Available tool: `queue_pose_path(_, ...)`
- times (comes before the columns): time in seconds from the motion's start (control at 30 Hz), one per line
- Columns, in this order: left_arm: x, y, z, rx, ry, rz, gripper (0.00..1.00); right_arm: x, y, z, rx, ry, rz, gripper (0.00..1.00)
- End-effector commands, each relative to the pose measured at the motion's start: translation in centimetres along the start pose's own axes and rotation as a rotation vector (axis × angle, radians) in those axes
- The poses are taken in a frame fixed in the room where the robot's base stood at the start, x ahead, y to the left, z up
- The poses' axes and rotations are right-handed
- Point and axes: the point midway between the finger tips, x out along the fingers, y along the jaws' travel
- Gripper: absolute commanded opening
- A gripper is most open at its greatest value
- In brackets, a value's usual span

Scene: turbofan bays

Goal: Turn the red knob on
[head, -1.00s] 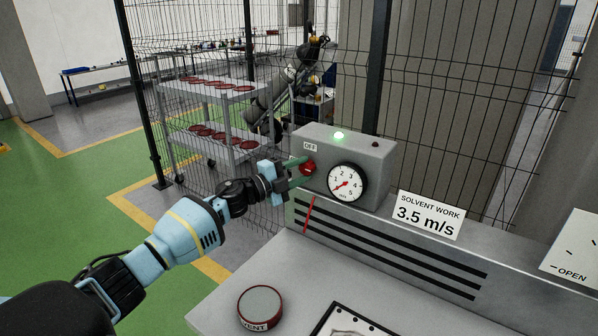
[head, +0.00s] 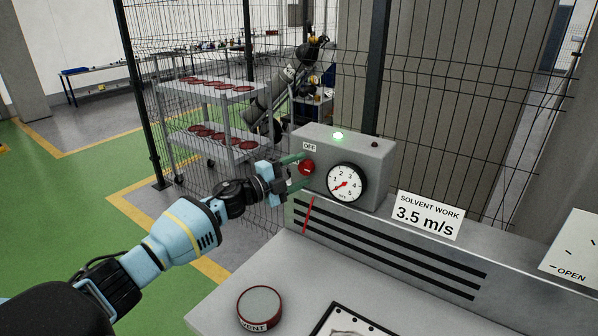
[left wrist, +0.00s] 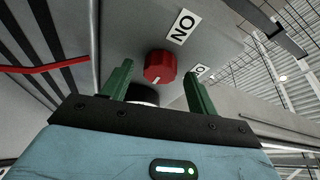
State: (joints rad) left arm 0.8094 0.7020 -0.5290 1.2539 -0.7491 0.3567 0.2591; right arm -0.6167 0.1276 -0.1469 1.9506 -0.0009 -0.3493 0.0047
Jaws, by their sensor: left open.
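The red knob (head: 307,167) is on the front of a grey control box (head: 343,147), left of a round gauge (head: 346,183). An OFF label (head: 309,147) sits above it. My left gripper (head: 301,171) is open in front of the knob, its green fingers above and below it. In the left wrist view the knob (left wrist: 160,66) shows between the open fingers (left wrist: 158,69), with visible gaps on both sides. A white mark is on the knob. One label (left wrist: 183,26) reads like ON, seen turned; another is partly hidden by a finger. My right gripper is not in view.
A green lamp (head: 339,135) is lit on top of the box, with a dark lamp (head: 375,144) beside it. A wire fence (head: 460,120) stands behind. The bench (head: 300,275) holds a round red-rimmed container (head: 259,307) and a sign (head: 430,214) reading 3.5 m/s.

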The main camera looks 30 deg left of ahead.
Motion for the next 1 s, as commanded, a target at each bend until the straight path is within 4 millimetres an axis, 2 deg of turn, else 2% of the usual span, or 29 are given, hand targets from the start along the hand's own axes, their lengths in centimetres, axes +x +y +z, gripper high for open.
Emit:
queue_pose_path(0.3, -4.4, 0.2, 0.1, 0.0, -0.002, 0.004, 0.59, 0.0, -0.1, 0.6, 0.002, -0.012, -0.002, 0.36)
queue_pose_path(0.5, -6.7, 0.2, 0.1, 0.001, -0.002, 0.004, 0.59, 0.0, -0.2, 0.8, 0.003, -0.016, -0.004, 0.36)
queue_pose_path(0.7, -7.4, 0.1, 0.0, 0.001, 0.0, 0.002, 0.59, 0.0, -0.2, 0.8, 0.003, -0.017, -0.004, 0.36)
queue_pose_path(1.0, -7.4, 0.0, 0.0, 0.001, -0.001, 0.001, 0.59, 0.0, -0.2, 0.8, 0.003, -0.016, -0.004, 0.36)
